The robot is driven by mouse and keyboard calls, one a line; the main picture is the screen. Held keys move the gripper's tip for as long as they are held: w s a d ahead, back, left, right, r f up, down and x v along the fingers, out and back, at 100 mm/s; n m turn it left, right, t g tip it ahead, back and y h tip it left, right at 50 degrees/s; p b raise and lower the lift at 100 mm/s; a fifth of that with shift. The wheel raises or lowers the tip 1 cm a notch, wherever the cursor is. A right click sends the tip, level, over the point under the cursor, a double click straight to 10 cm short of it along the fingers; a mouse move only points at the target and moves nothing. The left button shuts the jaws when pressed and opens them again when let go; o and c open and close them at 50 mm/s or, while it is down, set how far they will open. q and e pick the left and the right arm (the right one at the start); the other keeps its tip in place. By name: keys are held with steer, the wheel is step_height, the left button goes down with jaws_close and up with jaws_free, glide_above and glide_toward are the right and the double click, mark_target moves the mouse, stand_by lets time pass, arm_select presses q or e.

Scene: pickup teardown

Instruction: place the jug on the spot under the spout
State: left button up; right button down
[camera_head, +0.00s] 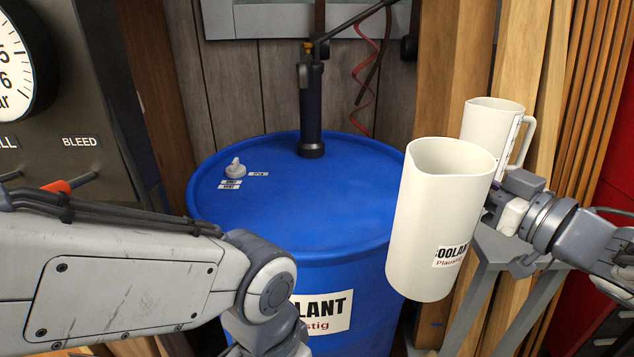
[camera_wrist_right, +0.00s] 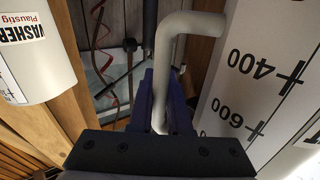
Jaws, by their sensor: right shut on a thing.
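The cream jug (camera_head: 440,215) labelled COOLANT hangs in the air at the right, in front of the blue drum's right edge. It looks slightly tilted. My right gripper (camera_head: 492,207) is at its right side. In the right wrist view the gripper (camera_wrist_right: 162,95) is shut on the jug's handle (camera_wrist_right: 185,32), and the jug's marked wall (camera_wrist_right: 262,85) is to the right. A dark pump (camera_head: 311,105) with a lever stands on the drum top. I cannot make out its spout or the spot under it. My left arm shows at lower left; its gripper is out of frame.
A second cream jug (camera_head: 490,122) stands behind the held one; its WASHER label shows in the right wrist view (camera_wrist_right: 15,75). A grey stand (camera_head: 500,250) is below. The blue drum (camera_head: 340,200) has a small cap (camera_head: 235,168). A gauge panel (camera_head: 65,110) is at left.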

steer(key=f+p+x, duration=0.2)
steer(key=p+x, duration=0.6)
steer(key=x, duration=0.8)
steer(key=f+p+x, duration=0.2)
steer(key=p+x, duration=0.6)
steer(key=x, duration=0.7)
steer(key=shift+w+a, duration=0.2)
steer(key=shift+a, duration=0.15)
steer(key=shift+f, duration=0.15)
steer(key=c, duration=0.9)
jaws_free()
steer(key=shift+o, duration=0.2)
